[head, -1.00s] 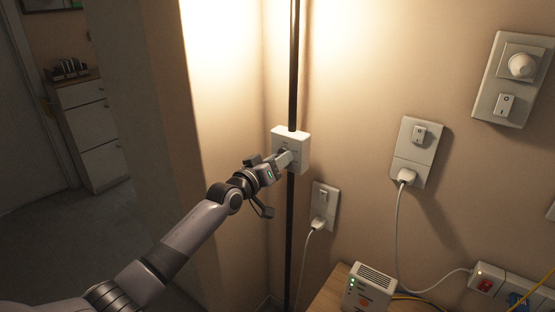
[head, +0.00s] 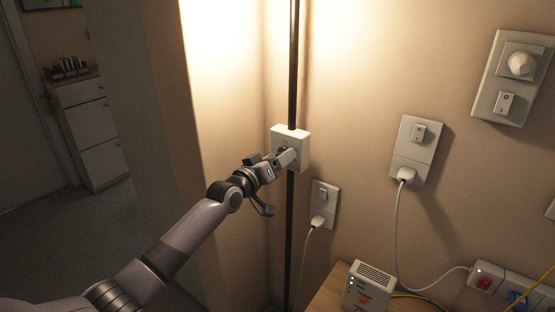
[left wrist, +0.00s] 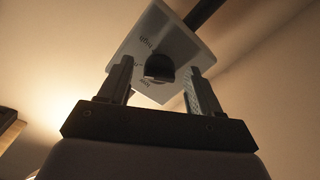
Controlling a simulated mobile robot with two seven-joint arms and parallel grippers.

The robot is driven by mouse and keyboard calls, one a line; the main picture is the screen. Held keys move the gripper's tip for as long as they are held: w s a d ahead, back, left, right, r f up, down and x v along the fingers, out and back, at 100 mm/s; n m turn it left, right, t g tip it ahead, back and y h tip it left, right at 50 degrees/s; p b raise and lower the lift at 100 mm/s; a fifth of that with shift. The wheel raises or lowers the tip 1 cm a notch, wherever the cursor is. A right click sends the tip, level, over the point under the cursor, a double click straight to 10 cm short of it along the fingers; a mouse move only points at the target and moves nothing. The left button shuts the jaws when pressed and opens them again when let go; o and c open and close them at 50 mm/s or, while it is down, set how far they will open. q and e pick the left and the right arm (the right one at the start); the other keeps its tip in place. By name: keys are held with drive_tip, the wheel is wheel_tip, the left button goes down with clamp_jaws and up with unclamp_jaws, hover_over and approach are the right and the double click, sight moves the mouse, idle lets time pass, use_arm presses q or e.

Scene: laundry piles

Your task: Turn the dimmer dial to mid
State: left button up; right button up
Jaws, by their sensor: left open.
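The dimmer is a white box (head: 293,141) on the dark upright lamp pole. In the left wrist view the box face (left wrist: 180,45) carries the words "high" and "low", and the dark round dial (left wrist: 159,67) sticks out from it. My left gripper (head: 286,157) is right in front of the box. Its fingers are open, one on each side of the dial, and a gap shows between dial and fingers in the left wrist view (left wrist: 160,76). The dial's pointer mark cannot be made out. In the head view the gripper mostly covers the dial. My right gripper is not in view.
The lamp pole (head: 294,70) stands near the wall corner. Wall sockets with plugs (head: 324,205) (head: 416,152) and a plate with a round white knob (head: 509,79) are to the right. A white router (head: 369,288) sits on a wooden surface below. Cables hang from the sockets.

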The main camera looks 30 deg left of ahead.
use_arm(q)
drive_tip(key=s+a, duration=0.1)
drive_tip(key=s, duration=0.6)
drive_tip(key=shift+p, duration=0.3)
drive_tip(key=s+d+f+m+g+p, duration=0.1)
drive_tip(key=s+d+f+m+g, duration=0.1)
drive_tip(key=s+d+f, duration=0.4)
drive_tip(key=s+d+f+m+g+p, duration=0.1)
drive_tip(key=s+d+f+m+g, duration=0.1)
drive_tip(key=s+f, duration=0.7)
drive_tip(key=s+d+f+m+g, duration=0.1)
drive_tip(key=s+d+f, duration=0.1)
drive_tip(key=s+f, duration=0.2)
drive_tip(key=s+d+f+m+g, duration=0.1)
drive_tip(key=s+d+f+g, duration=0.1)
drive_tip(key=s, duration=0.9)
wheel_tip(320, 180, down, 2)
drive_tip(key=shift+s+d+f+m+p, duration=0.15)
drive_tip(key=shift+d+m+p, duration=0.25)
drive_tip(key=shift+d, duration=0.1)
drive_tip(key=c, duration=0.4)
drive_tip(key=shift+a, duration=0.15)
